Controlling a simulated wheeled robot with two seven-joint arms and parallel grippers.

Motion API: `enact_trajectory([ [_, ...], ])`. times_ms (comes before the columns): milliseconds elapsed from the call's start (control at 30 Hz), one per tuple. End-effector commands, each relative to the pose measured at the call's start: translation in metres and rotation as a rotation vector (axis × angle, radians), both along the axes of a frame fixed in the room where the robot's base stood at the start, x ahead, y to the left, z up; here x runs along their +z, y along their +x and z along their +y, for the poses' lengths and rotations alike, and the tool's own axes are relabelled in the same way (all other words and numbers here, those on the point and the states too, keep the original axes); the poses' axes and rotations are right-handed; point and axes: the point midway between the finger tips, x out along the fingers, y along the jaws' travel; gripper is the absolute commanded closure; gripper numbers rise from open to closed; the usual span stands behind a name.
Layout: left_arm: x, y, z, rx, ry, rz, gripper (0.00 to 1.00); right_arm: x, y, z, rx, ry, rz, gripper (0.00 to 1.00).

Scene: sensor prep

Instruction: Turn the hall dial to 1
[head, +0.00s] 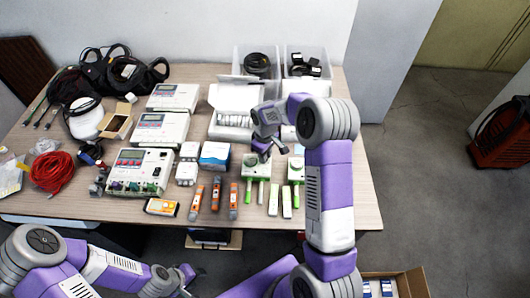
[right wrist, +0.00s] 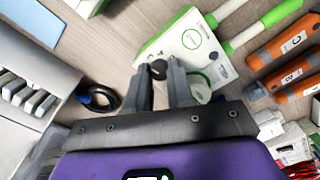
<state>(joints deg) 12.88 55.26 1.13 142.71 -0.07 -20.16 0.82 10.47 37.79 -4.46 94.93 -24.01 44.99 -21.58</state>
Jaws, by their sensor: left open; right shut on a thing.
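A white device with green edges (head: 256,171) stands on the table, with green-handled probes in front of it. It also shows in the right wrist view (right wrist: 188,38), with a round green-ringed label and a small dark dial (right wrist: 158,68). My right gripper (head: 262,154) reaches down onto this device. In the right wrist view its fingertips (right wrist: 161,70) are shut around the dark dial. The dial's numbers and pointer are too small or hidden to read. My left gripper (head: 188,277) is open and empty, in front of the table's front edge.
A second white-green device (head: 296,171) stands just right. Orange meters (head: 215,194), a blue-white box (head: 215,155) and white instruments (head: 140,171) stand left. Open boxes (head: 235,98) and clear bins (head: 306,58) are behind. The table's right end is fairly clear.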

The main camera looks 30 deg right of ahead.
Motion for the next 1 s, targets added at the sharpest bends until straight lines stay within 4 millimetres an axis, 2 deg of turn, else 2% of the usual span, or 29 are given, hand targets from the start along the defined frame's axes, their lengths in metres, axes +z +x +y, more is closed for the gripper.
enact_trajectory([
  [1000, 0.044, 0.0, 0.0, 0.0, 0.0, 0.0, 0.57, 0.001, 0.0, -0.001, 0.964, 0.001, 0.0, 1.0],
])
